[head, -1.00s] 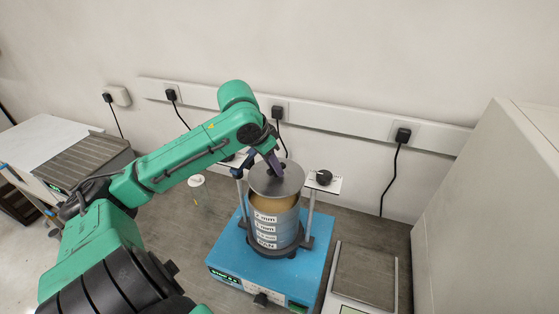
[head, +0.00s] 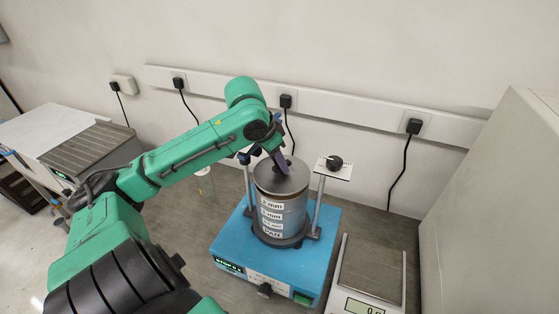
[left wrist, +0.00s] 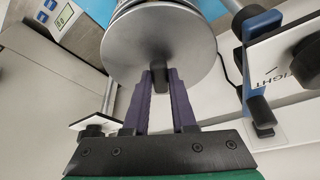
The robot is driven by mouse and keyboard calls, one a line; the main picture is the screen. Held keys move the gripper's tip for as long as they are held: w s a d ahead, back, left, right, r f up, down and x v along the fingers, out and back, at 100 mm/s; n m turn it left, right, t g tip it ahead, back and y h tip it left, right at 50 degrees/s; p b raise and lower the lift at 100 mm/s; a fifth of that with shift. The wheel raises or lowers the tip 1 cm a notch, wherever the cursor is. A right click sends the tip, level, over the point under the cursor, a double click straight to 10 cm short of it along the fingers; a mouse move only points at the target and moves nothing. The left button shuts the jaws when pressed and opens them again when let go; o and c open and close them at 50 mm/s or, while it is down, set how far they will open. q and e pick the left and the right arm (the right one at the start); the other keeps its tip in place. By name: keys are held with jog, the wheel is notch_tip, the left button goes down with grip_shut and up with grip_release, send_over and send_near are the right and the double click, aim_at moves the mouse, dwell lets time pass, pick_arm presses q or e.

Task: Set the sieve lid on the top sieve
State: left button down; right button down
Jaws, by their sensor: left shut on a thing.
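The sieve lid (head: 292,184) is a grey metal disc with a dark knob. My left gripper (head: 281,165) comes down from above and is shut on that knob. The left wrist view shows the lid (left wrist: 180,45) with its knob (left wrist: 159,78) between the two purple fingers. The lid lies level over the top of the sieve stack (head: 282,215), and no gap shows between them in the head view. Whether it is fully seated is hard to tell. The stack, with white size labels, stands upright on the blue shaker (head: 232,240). My right gripper is not in view.
Two upright rods flank the stack, with a white plate and black knob (head: 335,164) at the right one. A balance (head: 372,275) stands right of the shaker, beside a large pale cabinet (head: 490,210). A small clear container (head: 205,182) is behind left.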

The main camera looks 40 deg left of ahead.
pick_arm(q)
jog(key=shift+w, duration=0.1)
jog(key=shift+f, duration=0.15)
jog(key=shift+f, duration=0.3)
dwell(0.5)
jog(key=shift+f, duration=0.35)
jog(key=shift+f, duration=0.15)
dwell(0.5)
jog(key=c, duration=0.7)
grip_release()
jog(key=shift+o, duration=0.2)
